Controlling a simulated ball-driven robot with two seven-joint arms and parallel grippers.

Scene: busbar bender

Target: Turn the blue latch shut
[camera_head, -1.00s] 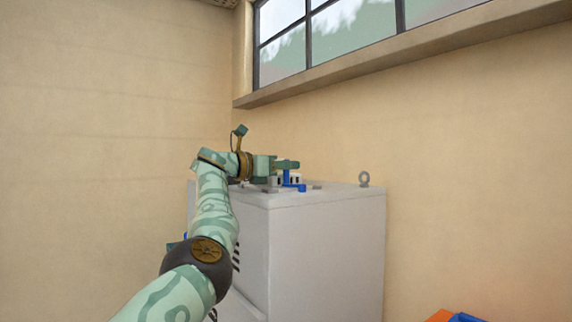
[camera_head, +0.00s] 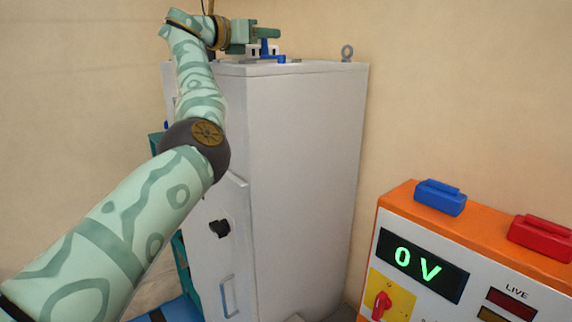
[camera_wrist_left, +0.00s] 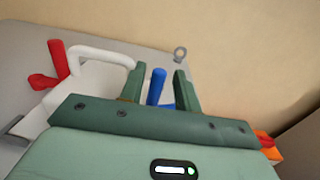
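The blue latch (camera_head: 280,59) is on top of the tall grey cabinet, with an upright post and a flat blue part below. My left gripper (camera_head: 268,33) is over the cabinet top at this latch. In the left wrist view, the blue post (camera_wrist_left: 157,86) stands between the two green fingers of my left gripper (camera_wrist_left: 158,88). The fingers are apart, and gaps show beside the post. The post's foot is partly hidden by the gripper body. My right gripper is in neither view.
The grey cabinet (camera_head: 300,150) stands against the wall, with a metal eye ring (camera_head: 347,52) on top. The wrist view shows a red handle (camera_wrist_left: 58,60) and a white loop (camera_wrist_left: 102,54) left of the latch. An orange-topped box (camera_head: 480,237) reads 0 V at lower right.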

